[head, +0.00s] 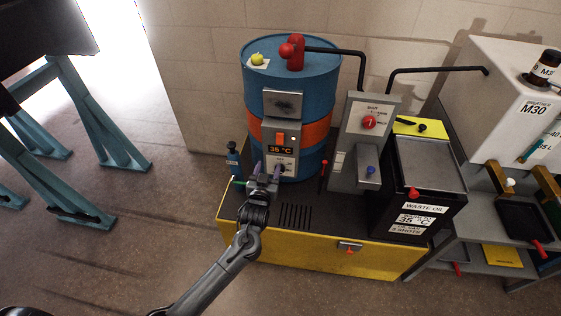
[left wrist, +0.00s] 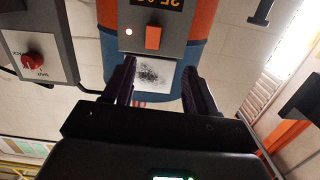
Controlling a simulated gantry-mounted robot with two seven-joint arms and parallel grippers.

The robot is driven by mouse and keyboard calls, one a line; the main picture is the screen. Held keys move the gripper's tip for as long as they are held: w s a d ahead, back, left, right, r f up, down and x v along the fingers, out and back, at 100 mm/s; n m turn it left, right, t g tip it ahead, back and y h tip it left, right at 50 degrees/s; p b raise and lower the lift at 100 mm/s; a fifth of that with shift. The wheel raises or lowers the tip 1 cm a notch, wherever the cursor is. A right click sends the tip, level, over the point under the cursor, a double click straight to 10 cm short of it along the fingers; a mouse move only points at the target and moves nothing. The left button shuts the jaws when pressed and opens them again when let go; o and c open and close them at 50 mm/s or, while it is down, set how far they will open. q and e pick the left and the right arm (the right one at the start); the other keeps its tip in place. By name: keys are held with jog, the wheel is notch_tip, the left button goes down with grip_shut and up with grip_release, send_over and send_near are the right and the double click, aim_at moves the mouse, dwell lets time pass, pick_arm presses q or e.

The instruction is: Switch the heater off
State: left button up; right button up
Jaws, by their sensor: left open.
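The heater is an orange band (head: 316,133) around a blue drum (head: 330,90), with a grey control box (head: 293,131) on its front. The box carries an orange rocker switch (head: 279,138) above a display (head: 281,150) reading 35 °C. In the left wrist view, which looks upside down, the switch (left wrist: 153,37) sits beside a small lit indicator (left wrist: 128,31). My left gripper (head: 269,171) is open and empty before the lower part of the box, apart from the switch. Its two fingers (left wrist: 158,88) frame a smudged white plate (left wrist: 155,76). My right gripper is not in view.
Right of the drum stand a grey pump panel (head: 350,140) with a red knob (head: 369,122) and a black waste oil tank (head: 425,190). A blue bottle (head: 233,160) stands left of the gripper. All share a yellow-sided base (head: 300,252).

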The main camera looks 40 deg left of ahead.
aim_at(280, 140)
pick_arm(q)
jog(key=shift+n+t, duration=0.3)
jog(key=shift+t, duration=0.1)
jog(key=b+x, duration=0.2)
jog(key=x, duration=0.2)
jog(key=b+x, duration=0.3)
jog(key=x, duration=0.1)
jog(key=d+b+x, duration=0.1)
jog(key=b+x, duration=0.2)
jog(key=x, duration=0.1)
jog(key=shift+w+f, duration=0.2)
jog(key=shift+w, duration=0.15)
jog(key=shift+w+a+r, duration=0.1)
jog(key=shift+w+a, duration=0.3)
jog(key=shift+w, duration=0.2)
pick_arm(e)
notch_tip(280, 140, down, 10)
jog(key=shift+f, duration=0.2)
